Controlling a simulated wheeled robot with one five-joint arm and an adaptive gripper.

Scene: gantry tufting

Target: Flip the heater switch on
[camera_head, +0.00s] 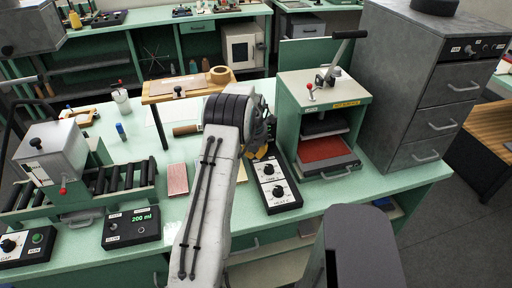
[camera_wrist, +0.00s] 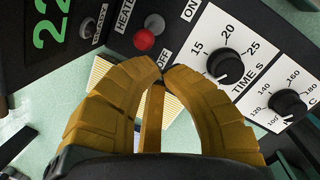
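The heater switch (camera_wrist: 145,39) shows in the wrist view on a black control box, by the words HEATER, ON and OFF. It has a red tip and a silver part beside it. The red tip lies nearer the OFF end. My gripper (camera_wrist: 160,70) has yellow-brown curved fingers, whose tips meet or nearly meet just below the switch; I see nothing held. Whether they touch the switch I cannot tell. In the head view the control box (camera_head: 285,194) stands on the green bench; my arm hides the switch, and only a bit of yellow finger (camera_head: 262,152) shows.
Two dials, TIME S (camera_wrist: 225,66) and a temperature dial (camera_wrist: 288,105), sit right of the switch. A green press (camera_head: 347,90) with a long lever stands behind the box, beside a grey drawer cabinet (camera_head: 425,75). A display box (camera_head: 131,227) and a roller unit (camera_head: 60,170) stand left.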

